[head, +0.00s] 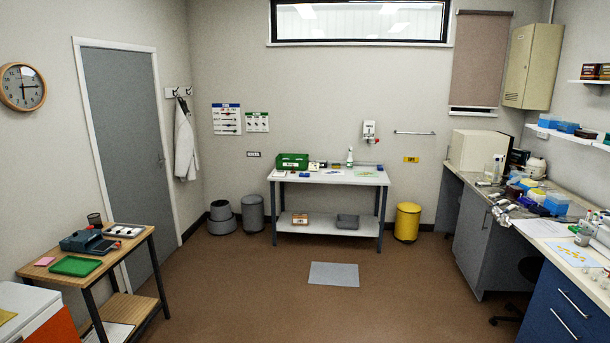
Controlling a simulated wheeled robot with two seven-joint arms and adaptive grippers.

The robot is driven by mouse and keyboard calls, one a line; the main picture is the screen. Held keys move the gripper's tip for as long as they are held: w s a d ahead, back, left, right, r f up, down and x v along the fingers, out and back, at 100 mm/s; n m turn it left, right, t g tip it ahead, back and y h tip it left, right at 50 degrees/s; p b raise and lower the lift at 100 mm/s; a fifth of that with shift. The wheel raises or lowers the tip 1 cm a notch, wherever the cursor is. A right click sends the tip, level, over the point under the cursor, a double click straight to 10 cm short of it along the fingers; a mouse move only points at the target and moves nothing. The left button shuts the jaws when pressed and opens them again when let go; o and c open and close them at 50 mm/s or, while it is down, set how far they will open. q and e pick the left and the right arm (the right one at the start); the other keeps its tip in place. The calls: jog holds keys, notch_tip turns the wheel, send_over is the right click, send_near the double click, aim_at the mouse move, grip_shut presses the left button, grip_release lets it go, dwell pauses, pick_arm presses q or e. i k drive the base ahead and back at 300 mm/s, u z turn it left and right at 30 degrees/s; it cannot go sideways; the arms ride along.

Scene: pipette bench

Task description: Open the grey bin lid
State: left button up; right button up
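A grey bin (253,214) stands on the floor at the back, just left of the white table. Its rounded top looks closed, though it is small and far off. A darker grey container (222,220) stands close to its left, with a wider lower part and a narrower upper part.
A white table (330,177) with a lower shelf stands right of the grey bin, and a yellow bin (407,222) beyond it. A light mat (334,274) lies on the open brown floor. A wooden table (88,262) is at left; cluttered benches (485,233) line the right.

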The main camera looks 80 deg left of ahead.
aim_at(253, 200)
jog(key=u, duration=2.45)
